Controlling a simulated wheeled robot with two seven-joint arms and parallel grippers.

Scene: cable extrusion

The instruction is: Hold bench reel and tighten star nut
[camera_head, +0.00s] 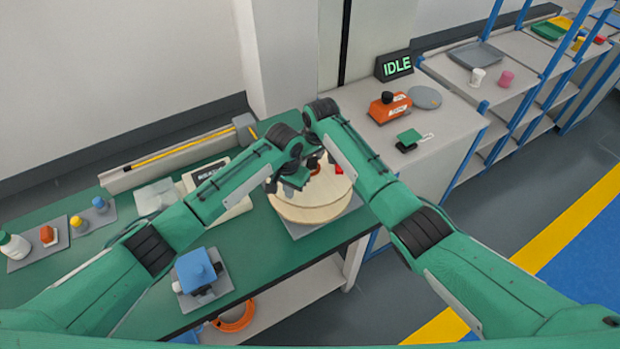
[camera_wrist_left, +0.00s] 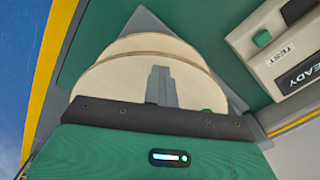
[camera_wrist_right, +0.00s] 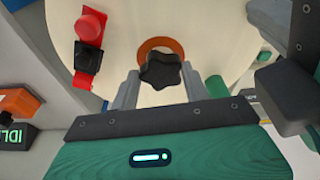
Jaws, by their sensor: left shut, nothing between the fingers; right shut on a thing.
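The bench reel, with pale round flanges (camera_head: 305,212), stands on a grey plate on the green bench. Its flanges (camera_wrist_left: 115,72) also fill the middle of the left wrist view. My left gripper (camera_wrist_left: 161,72) is shut and empty, its fingertips in front of the reel's flange; I cannot tell whether they touch it. The black star nut (camera_wrist_right: 163,72) sits before an orange ring (camera_wrist_right: 158,45) at the reel's centre. My right gripper (camera_wrist_right: 161,80) is shut on the star nut, one finger at each side. In the head view the arms partly hide the nut.
A red and black fitting (camera_wrist_right: 88,52) is on the reel face near my right gripper. A white test box (camera_head: 222,190) stands behind my left arm. A blue device (camera_head: 196,270) sits at the bench's front. The IDLE display (camera_head: 395,66) and an orange device (camera_head: 390,106) are at right.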

